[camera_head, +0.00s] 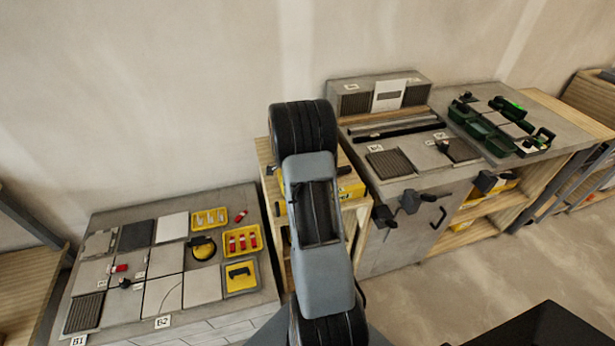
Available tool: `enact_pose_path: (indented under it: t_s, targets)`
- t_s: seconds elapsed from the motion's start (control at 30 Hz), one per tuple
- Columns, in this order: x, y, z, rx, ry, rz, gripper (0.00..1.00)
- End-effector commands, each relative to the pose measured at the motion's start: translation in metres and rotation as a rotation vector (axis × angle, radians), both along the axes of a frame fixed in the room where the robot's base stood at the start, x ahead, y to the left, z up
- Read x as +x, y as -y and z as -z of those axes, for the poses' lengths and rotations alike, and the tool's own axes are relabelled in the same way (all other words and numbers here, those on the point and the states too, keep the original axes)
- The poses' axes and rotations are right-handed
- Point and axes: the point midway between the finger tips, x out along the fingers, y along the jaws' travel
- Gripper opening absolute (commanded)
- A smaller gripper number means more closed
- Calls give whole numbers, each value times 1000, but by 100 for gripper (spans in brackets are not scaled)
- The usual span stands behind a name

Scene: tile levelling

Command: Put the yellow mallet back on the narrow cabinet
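I cannot pick out the yellow mallet for certain. A round yellow thing with a black part (203,249) lies on the tiles of the left bench; it is too small to tell what it is. The narrow wooden cabinet (268,188) stands between the left bench and the grey workbench. My arm hides much of its top and front. A yellow thing (351,190) shows at its right side, partly covered by my arm. My gripper does not show; my arm rises through the middle of the picture and probably hides it.
The left bench (100,222) carries tiles, yellow trays (241,276) and red-ended pieces. The grey workbench (385,185) at right carries tiles, green trays (483,128) and a grey block, with black parts protruding at its front. Bare floor (450,285) lies at lower right.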

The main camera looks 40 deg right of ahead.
Motion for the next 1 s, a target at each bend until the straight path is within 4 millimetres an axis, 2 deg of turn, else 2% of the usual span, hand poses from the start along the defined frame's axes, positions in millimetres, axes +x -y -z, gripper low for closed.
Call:
enact_pose_path:
  t_s: [0.43,0.47,0.7,0.77,1.0]
  targets:
    - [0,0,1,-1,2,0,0]
    - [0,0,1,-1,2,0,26]
    - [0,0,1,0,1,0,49]
    - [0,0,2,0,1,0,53]
    - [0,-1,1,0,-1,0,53]
